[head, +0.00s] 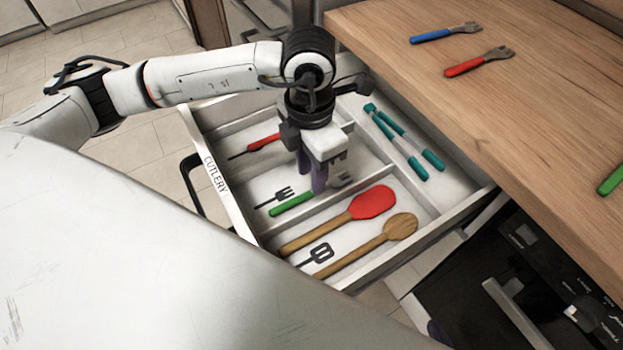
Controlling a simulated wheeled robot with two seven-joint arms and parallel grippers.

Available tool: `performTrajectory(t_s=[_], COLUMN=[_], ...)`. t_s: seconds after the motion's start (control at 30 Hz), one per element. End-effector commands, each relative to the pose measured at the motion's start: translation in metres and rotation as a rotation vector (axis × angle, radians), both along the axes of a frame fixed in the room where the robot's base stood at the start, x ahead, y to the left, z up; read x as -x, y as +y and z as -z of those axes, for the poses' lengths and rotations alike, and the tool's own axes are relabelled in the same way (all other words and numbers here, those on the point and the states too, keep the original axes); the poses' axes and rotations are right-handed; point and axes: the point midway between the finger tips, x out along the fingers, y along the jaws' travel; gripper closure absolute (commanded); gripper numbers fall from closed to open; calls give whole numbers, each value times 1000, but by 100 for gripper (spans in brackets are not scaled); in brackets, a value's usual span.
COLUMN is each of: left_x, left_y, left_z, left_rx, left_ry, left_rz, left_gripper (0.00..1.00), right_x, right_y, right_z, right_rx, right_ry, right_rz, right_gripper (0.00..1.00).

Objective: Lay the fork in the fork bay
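A green-handled fork (290,204) lies in the fork bay (262,216), the middle compartment marked with a black fork icon. Its grey head shows right of the fingers, toward the bay's right end. My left gripper (312,177) reaches down into this bay, with its two purple fingers apart at the fork's neck. The fingers hide part of the neck, and I see no clear contact. A blue-handled fork (445,33) and a red-handled fork (480,62) lie on the wooden counter. My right gripper is not seen.
The open cutlery drawer (225,190) also holds a red-handled utensil (262,143) in the far bay, a red spatula (372,202) and wooden spoon (400,226) in the near bay, and teal tongs (405,140) at right. A green handle (611,181) lies at the counter's right edge.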

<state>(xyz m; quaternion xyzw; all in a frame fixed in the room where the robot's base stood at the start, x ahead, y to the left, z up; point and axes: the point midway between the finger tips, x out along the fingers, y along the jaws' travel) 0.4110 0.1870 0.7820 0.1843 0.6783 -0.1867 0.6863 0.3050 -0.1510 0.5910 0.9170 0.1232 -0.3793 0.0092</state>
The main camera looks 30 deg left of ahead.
Motion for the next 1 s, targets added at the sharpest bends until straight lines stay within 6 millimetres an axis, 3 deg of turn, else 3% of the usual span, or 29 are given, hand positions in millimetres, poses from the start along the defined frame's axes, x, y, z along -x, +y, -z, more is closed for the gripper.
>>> performTrajectory(t_s=[0.1, 0.33, 0.5, 0.83, 1.0], left_x=[-1, 0, 1, 1, 1], left_y=[0, 0, 0, 0, 0], left_z=[-29, -67, -78, -80, -100], left_rx=[1, 0, 0, -1, 0], left_ry=[-4, -2, 0, 1, 0], left_rz=[2, 1, 1, 1, 1], left_gripper=[70, 70, 70, 70, 70], right_x=[0, 1, 2, 1, -3], right_y=[0, -1, -1, -1, -2], right_z=[-2, -2, -1, -2, -23], right_rx=[1, 1, 1, 2, -1], right_ry=[0, 3, 5, 4, -5], right_rz=[-1, 0, 1, 2, 5], right_gripper=[100, 100, 100, 100, 100])
